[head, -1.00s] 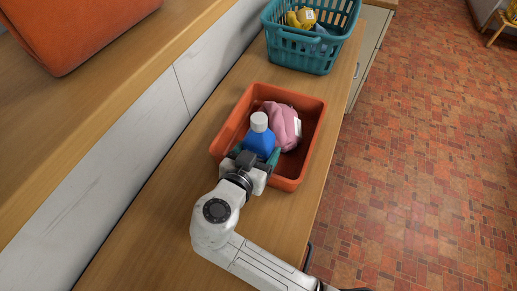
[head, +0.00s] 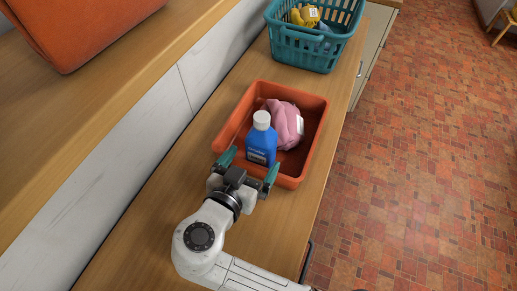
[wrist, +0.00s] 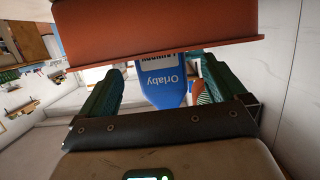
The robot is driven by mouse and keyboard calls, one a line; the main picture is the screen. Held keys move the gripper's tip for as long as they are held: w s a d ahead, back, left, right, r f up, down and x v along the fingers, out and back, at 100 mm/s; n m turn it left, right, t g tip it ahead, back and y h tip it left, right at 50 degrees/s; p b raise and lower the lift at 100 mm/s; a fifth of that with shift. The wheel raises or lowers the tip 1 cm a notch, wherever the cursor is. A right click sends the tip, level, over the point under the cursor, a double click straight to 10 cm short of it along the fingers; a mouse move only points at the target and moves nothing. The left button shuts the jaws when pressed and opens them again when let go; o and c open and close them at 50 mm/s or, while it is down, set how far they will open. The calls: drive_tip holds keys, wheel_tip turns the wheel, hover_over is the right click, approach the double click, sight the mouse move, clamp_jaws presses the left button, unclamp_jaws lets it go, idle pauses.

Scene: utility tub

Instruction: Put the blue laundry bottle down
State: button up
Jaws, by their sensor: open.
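The blue laundry bottle (head: 262,146) with a white cap stands upright in the orange tub (head: 295,183), towards its near left part. The fingers are on the near side of the bottle and hold nothing. A small gap shows between the bottle and the gripper palm.
A pink bundle (head: 287,124) with a white label lies in the tub beside the bottle. A teal basket (head: 306,56) with yellow and blue things stands farther back on the wooden counter (head: 170,170). A large orange object (head: 75,30) rests on the upper ledge at left.

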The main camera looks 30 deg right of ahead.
drive_tip(key=v, duration=0.6)
drive_tip(key=shift+a, duration=0.1)
idle(0.3)
